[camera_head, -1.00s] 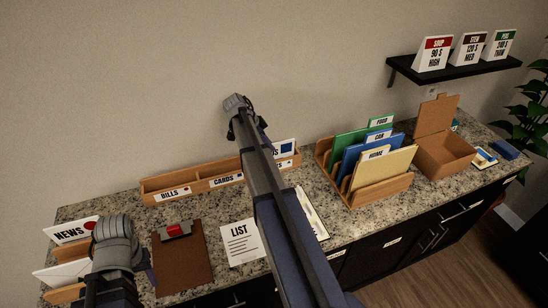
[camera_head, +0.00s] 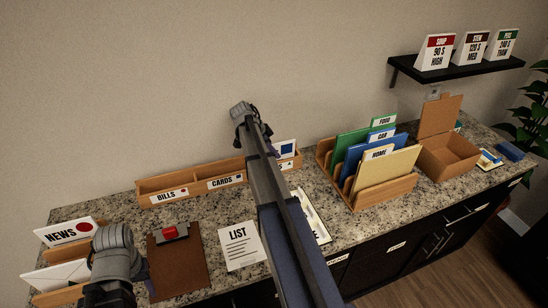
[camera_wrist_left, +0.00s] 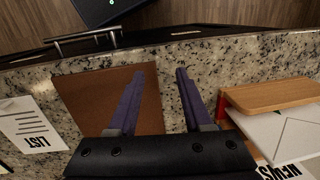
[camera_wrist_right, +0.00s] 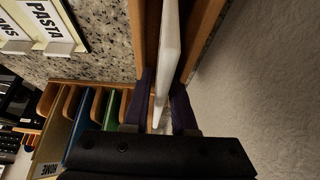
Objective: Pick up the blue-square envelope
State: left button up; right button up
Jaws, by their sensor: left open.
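The blue-square envelope (camera_head: 287,144) stands upright in the right end of the long wooden sorter (camera_head: 160,183), against the back wall. In the right wrist view its white edge (camera_wrist_right: 169,45) runs between the two fingers of my right gripper (camera_wrist_right: 163,85). The fingers are nearer together than those of my left gripper; whether they press on the envelope is not clear. My left gripper (camera_wrist_left: 158,72) is open and empty above the brown clipboard (camera_head: 180,262).
A wooden rack (camera_head: 385,195) with green, blue and tan folders stands right of the sorter. An open cardboard box (camera_head: 447,158) is beyond it. A LIST sheet (camera_head: 240,246) lies in front. A NEWS holder (camera_head: 52,282) with a white envelope is at left.

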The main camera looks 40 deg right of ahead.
jog(key=shift+f, duration=0.1)
dwell(0.3)
grip_shut()
